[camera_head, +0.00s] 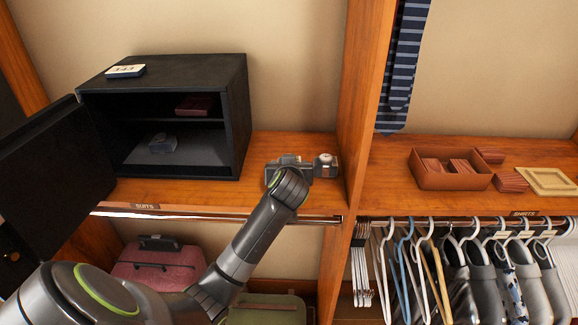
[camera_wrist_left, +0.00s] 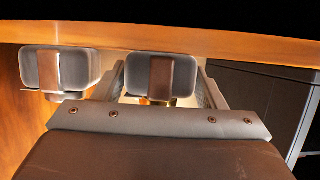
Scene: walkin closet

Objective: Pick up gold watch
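In the left wrist view, a watch with a brown strap and a glint of gold (camera_wrist_left: 160,101) is on a grey cushion (camera_wrist_left: 136,72) at the middle. My left gripper (camera_wrist_left: 160,82) is open, with one finger on each side of this cushion; I cannot tell whether they touch it. A second watch with a silvery case (camera_wrist_left: 74,74) is on a cushion to the left. In the head view, my left gripper (camera_head: 288,165) is over the wooden shelf and mostly hides the middle watch. The other watch (camera_head: 325,162) shows just right of it. My right gripper is not in view.
An open black safe (camera_head: 235,115) stands left of the gripper, its door (camera_head: 50,165) swung out. A wooden upright (camera_head: 357,110) rises close on the right. A brown box (camera_head: 450,180) is beyond it. Hangers and a rail are below the shelf.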

